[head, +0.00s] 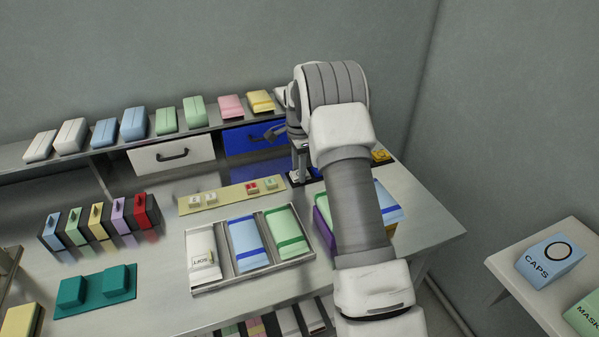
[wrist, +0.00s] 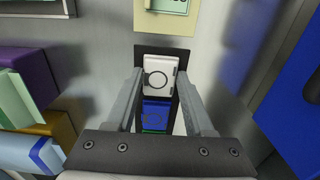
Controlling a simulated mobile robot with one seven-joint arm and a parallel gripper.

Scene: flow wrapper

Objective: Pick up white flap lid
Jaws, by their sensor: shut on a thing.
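The white flap lid (wrist: 160,72) is a small white piece with a black ring on its face, seen in the wrist view between my fingertips. My gripper (wrist: 160,76) is shut on it, one finger at each side. A blue piece with a faint ring (wrist: 155,113) lies directly beside it, with a bit of green beyond. They sit over a black base plate (wrist: 145,50). In the head view my gripper (head: 299,174) points down at the black plate near the back of the table, and my arm hides part of that area. I cannot tell whether the lid is lifted.
A yellow strip (head: 225,196) with small blocks lies left of my gripper. A blue drawer (head: 240,140) is close behind. A purple box (head: 323,232) stands in front, partly under my arm. A metal tray (head: 222,284) with packs is at front left.

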